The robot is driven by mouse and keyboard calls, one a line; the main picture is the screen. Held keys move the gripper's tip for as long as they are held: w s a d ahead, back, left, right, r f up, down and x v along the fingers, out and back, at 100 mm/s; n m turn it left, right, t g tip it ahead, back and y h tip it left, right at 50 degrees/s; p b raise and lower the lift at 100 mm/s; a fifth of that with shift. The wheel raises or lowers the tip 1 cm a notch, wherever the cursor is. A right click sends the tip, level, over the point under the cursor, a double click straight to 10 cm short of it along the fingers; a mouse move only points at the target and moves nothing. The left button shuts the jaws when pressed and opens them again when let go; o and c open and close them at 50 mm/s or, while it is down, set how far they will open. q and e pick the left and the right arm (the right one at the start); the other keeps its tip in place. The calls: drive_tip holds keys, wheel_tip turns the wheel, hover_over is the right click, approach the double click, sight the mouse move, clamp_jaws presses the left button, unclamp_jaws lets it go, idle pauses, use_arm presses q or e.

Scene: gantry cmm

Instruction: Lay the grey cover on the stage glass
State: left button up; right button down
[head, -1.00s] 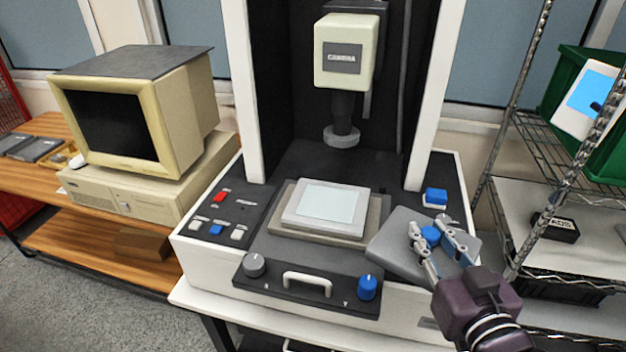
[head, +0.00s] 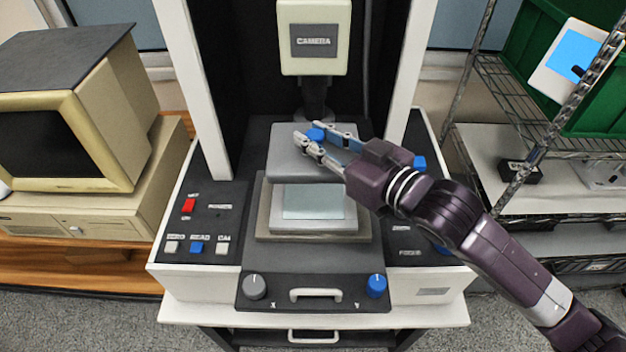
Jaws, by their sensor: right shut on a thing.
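The grey cover (head: 287,168) is a flat plate with a blue knob (head: 316,135) on top. My right gripper (head: 312,141) is shut on that knob and holds the cover over the back part of the stage. The stage glass (head: 313,202) is a pale blue-green pane in a light frame (head: 336,225) on a tan-grey base. Its front part shows; the cover hides its back part from this view. The cover appears raised above the frame, but the gap is hard to judge. My left gripper is not in view.
The camera head (head: 314,40) and its lens hang just behind the cover, between white gantry columns (head: 193,90). A front panel (head: 313,290) has knobs and a handle. An old computer (head: 75,120) stands left; a wire rack (head: 500,120) stands right.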

drive_tip(key=f, duration=0.7)
drive_tip(key=shift+w+a+f+p, duration=0.2)
drive_tip(key=shift+a+f+p, duration=0.1)
drive_tip(key=shift+f, duration=0.35)
wheel_tip(320, 180, down, 4)
drive_tip(key=shift+d+f, duration=0.1)
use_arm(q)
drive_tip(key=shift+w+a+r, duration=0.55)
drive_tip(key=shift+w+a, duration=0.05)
use_arm(e)
drive_tip(key=shift+f, duration=0.1)
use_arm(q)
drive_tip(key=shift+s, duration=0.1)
use_arm(e)
drive_tip(key=shift+f, duration=0.2)
drive_tip(key=c, duration=1.7)
unclamp_jaws()
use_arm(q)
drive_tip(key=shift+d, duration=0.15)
use_arm(e)
drive_tip(key=shift+o, duration=0.2)
